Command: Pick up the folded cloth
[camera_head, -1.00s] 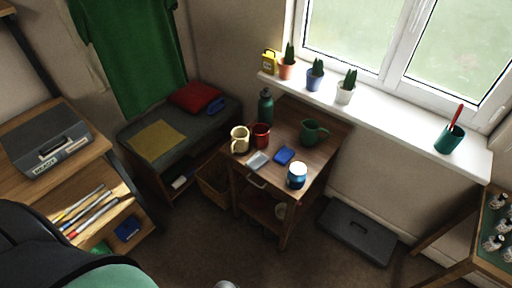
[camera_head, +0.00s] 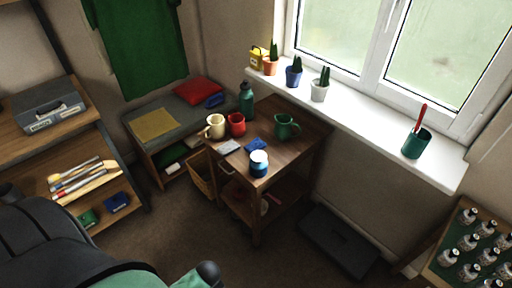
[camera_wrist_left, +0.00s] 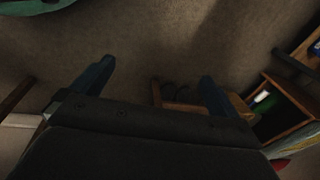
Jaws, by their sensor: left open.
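A small pale grey flat piece (camera_head: 229,146) lies on the wooden side table (camera_head: 292,150), beside a flat blue piece (camera_head: 255,145); either may be a folded cloth, but they are too small to tell. A flat yellow cloth-like piece (camera_head: 154,123) and a red folded or padded piece (camera_head: 197,91) lie on the grey-topped bench. My left gripper (camera_wrist_left: 153,79) is open and empty in the left wrist view, with bare floor between its fingers. It is apart from all of these pieces. My right gripper is not in view.
The side table also holds a cream mug (camera_head: 215,126), red mug (camera_head: 237,124), green mug (camera_head: 285,126), green bottle (camera_head: 246,100) and blue-white jar (camera_head: 259,163). A dark grey case (camera_head: 338,241) lies on the floor at right.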

